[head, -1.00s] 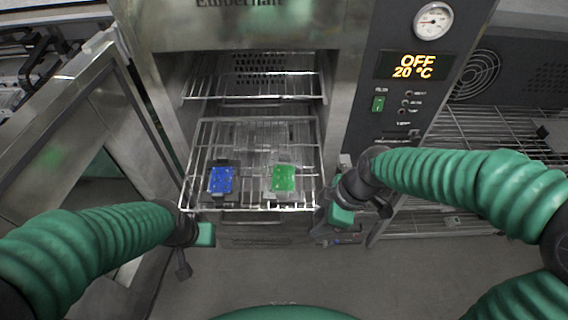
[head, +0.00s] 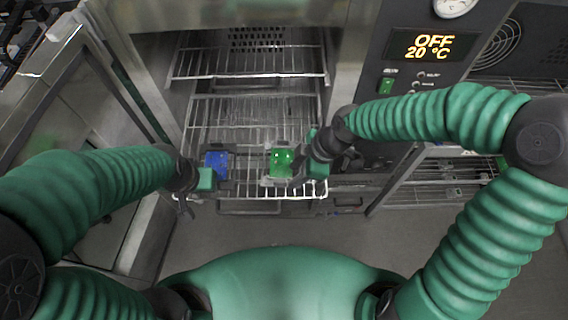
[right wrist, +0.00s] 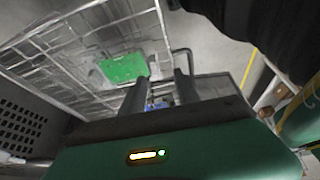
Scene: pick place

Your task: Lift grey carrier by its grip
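A green block (head: 283,162) and a blue block (head: 215,164) sit side by side at the front of the pulled-out wire rack. Pale grey parts show around the green block and dark parts around the blue one; I cannot clearly tell the grey carrier's outline or its grip. My right gripper (head: 300,178) is just right of the green block, close to it. In the right wrist view its two dark fingers (right wrist: 160,92) stand apart, with the green block (right wrist: 123,68) beyond them. My left gripper (head: 187,202) is near the rack's front left corner, left of the blue block; its fingers are unclear.
The wire rack (head: 245,117) extends from the open oven, with another rack (head: 250,75) above it. The open oven door (head: 72,88) stands at the left. The control panel (head: 425,48) reads OFF, 20 °C. A wire shelf (head: 440,172) stands at the right.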

